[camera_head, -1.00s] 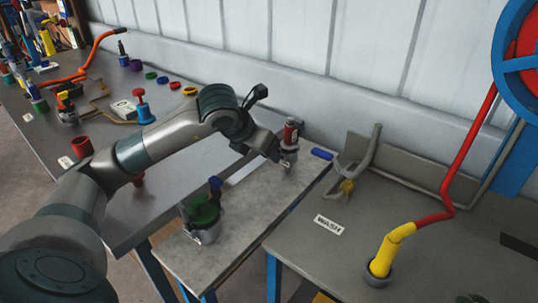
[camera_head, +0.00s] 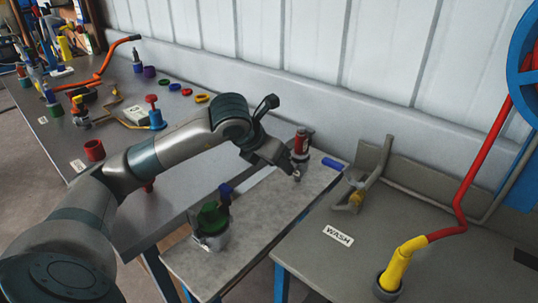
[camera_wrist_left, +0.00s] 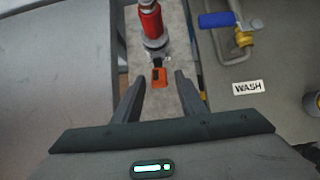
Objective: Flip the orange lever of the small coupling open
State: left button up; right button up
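The small coupling (camera_head: 302,143) is a red cylinder on a silver collar, standing upright near the far end of the narrow grey bench. In the left wrist view its red body (camera_wrist_left: 150,20) is at top centre, with the orange lever (camera_wrist_left: 159,77) on the near side below the collar. My left gripper (camera_head: 294,171) is right at the coupling's near side in the head view. In the wrist view its two fingers (camera_wrist_left: 159,80) are apart, with the lever showing between their tips; no contact is visible. The lever is too small to make out in the head view. My right gripper is not in view.
A green-topped pot (camera_head: 212,222) with a blue handle stands nearer on the same bench. A blue-handled valve (camera_head: 334,163) and grey pipe lie right of the coupling. The WASH table (camera_head: 310,265) is at right. A red-topped blue fitting (camera_head: 155,117) stands on the left bench.

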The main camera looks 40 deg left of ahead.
pick_arm(q)
jog(key=v, duration=1.7)
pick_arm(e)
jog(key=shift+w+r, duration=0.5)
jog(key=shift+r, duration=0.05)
pick_arm(q)
jog(key=shift+s, duration=0.1)
